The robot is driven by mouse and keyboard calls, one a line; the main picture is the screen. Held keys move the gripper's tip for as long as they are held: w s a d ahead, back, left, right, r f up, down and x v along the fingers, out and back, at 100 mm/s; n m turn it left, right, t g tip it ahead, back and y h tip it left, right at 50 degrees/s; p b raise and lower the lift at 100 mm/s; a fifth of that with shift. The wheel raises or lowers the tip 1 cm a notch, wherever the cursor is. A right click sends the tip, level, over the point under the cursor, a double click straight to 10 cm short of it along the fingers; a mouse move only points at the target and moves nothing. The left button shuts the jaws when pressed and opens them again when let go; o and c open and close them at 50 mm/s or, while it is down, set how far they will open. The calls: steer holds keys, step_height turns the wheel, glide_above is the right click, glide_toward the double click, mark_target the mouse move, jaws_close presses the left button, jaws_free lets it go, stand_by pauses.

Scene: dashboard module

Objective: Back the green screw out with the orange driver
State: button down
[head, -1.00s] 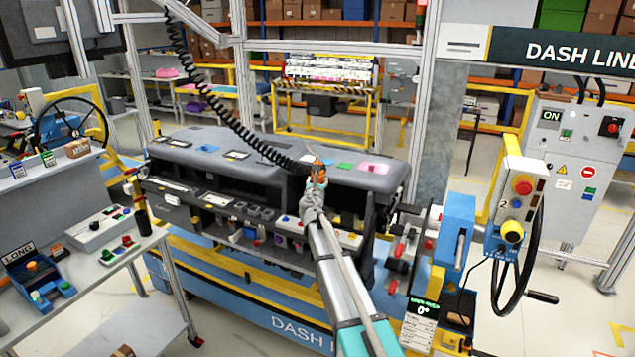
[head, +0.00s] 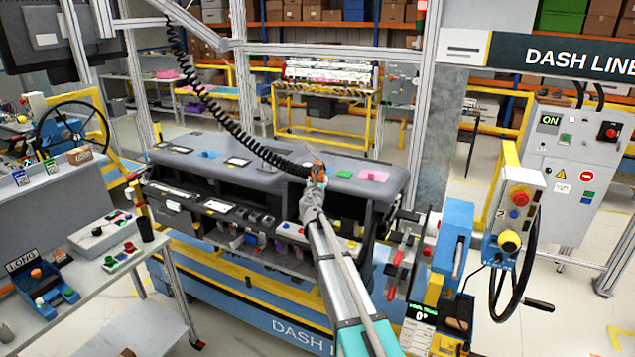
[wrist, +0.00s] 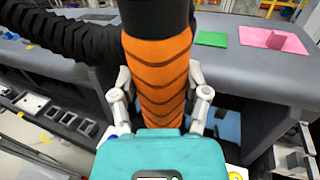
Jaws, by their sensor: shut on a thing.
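The orange driver (wrist: 158,72) is between the fingers of my gripper (head: 314,184), which is shut on its ribbed orange body. The driver has a black upper part and stands roughly upright in the wrist view. In the head view the driver (head: 319,168) is small, above the right half of the dark grey dashboard module (head: 270,166). A black coiled cord (head: 230,127) runs from it up to the overhead frame. The driver's tip is hidden behind my gripper in the wrist view. I cannot make out the green screw in either view.
Flat green (wrist: 212,38) and pink (wrist: 275,40) patches lie on the module's top. A blue handwheel unit (head: 456,240) stands at its right, beside a yellow post with a button box (head: 517,205). A grey bench (head: 100,265) is at the left.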

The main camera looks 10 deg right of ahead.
steer(key=shift+r+p, duration=1)
steer(key=shift+r, duration=0.1)
steer(key=shift+s+f, duration=0.1)
